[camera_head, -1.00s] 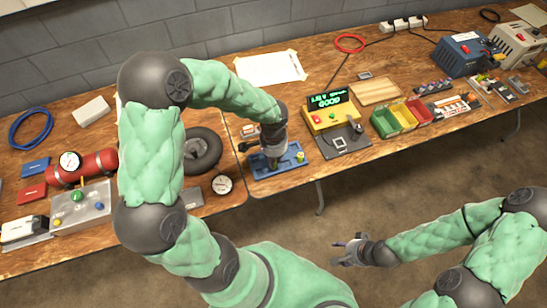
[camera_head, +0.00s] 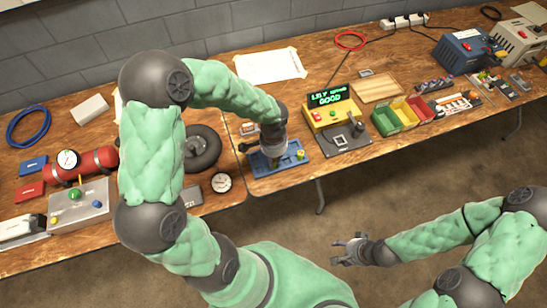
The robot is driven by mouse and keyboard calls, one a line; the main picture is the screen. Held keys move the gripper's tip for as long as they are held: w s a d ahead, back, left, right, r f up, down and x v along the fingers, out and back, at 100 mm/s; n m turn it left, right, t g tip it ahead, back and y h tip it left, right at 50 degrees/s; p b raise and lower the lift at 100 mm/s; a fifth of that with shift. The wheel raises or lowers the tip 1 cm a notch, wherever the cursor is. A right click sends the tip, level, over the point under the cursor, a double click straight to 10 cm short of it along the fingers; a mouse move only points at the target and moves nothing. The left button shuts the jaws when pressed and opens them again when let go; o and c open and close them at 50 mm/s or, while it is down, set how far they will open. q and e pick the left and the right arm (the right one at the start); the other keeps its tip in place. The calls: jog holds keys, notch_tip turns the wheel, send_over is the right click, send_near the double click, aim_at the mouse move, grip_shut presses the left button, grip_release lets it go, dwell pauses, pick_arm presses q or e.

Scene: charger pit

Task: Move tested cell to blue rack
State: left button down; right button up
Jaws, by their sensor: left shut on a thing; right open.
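The blue rack (camera_head: 292,168) is a shallow blue tray on the wooden table's front part. A small yellow-green cell (camera_head: 300,155) stands at its right end. My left gripper (camera_head: 273,160) points down at the middle of the rack. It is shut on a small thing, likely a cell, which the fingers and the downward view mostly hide. I cannot tell whether that thing is seated. The yellow tester (camera_head: 321,117) stands to the right, its green screen (camera_head: 330,96) reading GOOD. My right gripper (camera_head: 347,250) is open and empty over the floor, in front of the table.
The tester's dark pad (camera_head: 345,151) lies right of the rack. Further right are green, yellow and red bins (camera_head: 385,123). A black tyre-like ring (camera_head: 203,150) and a round gauge (camera_head: 221,183) lie to the left.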

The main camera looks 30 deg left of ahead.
pick_arm(q)
jog(key=shift+f, duration=0.3)
dwell(0.6)
jog(key=c, duration=1)
grip_release()
jog(key=shift+c, duration=0.2)
jog(key=shift+r, duration=0.1)
jog(key=shift+r+p, duration=2.65)
jog(key=shift+r, duration=0.8)
